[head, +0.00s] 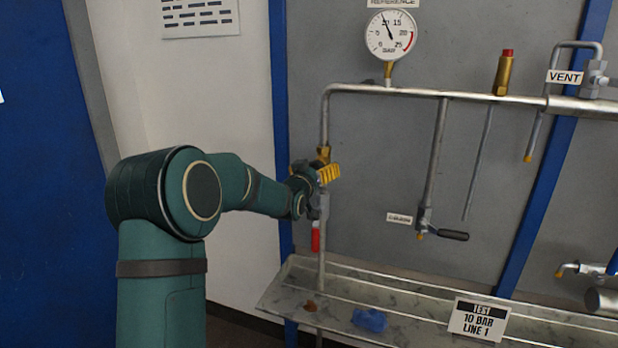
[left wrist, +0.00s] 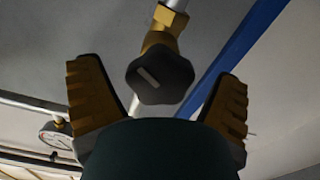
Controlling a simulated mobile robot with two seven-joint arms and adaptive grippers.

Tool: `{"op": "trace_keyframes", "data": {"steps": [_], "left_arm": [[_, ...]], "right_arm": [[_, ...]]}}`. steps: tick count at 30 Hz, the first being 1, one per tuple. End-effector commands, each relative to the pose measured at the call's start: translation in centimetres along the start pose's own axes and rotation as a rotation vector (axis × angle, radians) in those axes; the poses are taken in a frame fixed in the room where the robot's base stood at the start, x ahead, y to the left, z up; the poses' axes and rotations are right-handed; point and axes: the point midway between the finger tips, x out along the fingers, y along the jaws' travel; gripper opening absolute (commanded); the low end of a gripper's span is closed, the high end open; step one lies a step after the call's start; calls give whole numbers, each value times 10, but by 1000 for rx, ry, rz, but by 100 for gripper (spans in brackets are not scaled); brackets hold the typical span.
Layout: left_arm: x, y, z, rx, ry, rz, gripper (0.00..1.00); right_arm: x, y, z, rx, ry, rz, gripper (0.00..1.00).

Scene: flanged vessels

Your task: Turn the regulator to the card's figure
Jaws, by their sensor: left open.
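The regulator's dark lobed knob (left wrist: 160,75), with a pale line on its face, sits on a brass body (left wrist: 160,40) in the left wrist view. My left gripper (head: 322,176) is open, its yellow fingers on either side of the knob with gaps showing. In the head view the gripper hides the knob; some brass (head: 323,154) shows above it. The card (head: 479,319) reads "TEST 10 BAR LINE 1" and stands on the tray. The round gauge (head: 390,34) has its needle up and slightly left, near 10; the exact value is hard to read.
A red-handled valve (head: 315,236) hangs just below my left gripper. A pipe with a dark lever (head: 452,235) and a "VENT" branch (head: 565,77) are to the right. A blue cloth-like lump (head: 369,320) lies on the metal tray (head: 420,285). A brass red-capped fitting (head: 503,75) stands on the top pipe.

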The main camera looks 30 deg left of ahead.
Motion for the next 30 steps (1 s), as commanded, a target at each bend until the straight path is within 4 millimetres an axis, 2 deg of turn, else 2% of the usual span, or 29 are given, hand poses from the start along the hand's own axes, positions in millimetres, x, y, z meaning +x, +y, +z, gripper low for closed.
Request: {"op": "trace_keyframes", "data": {"steps": [5, 12, 18, 24, 30], "left_arm": [[-26, 0, -1, -1, -1, 0, 91], [-73, 0, -1, -1, -1, 0, 91], [-103, 0, 0, 0, -1, 0, 91], [-114, 0, 0, 1, -1, 0, 91], [-115, 0, 0, 1, -1, 0, 91]], "right_arm": [[0, 0, 0, 0, 0, 0, 54], [0, 0, 0, 0, 0, 0, 54], [0, 0, 0, 0, 0, 0, 54], [0, 0, 0, 0, 0, 0, 54], [0, 0, 0, 0, 0, 0, 54]]}}
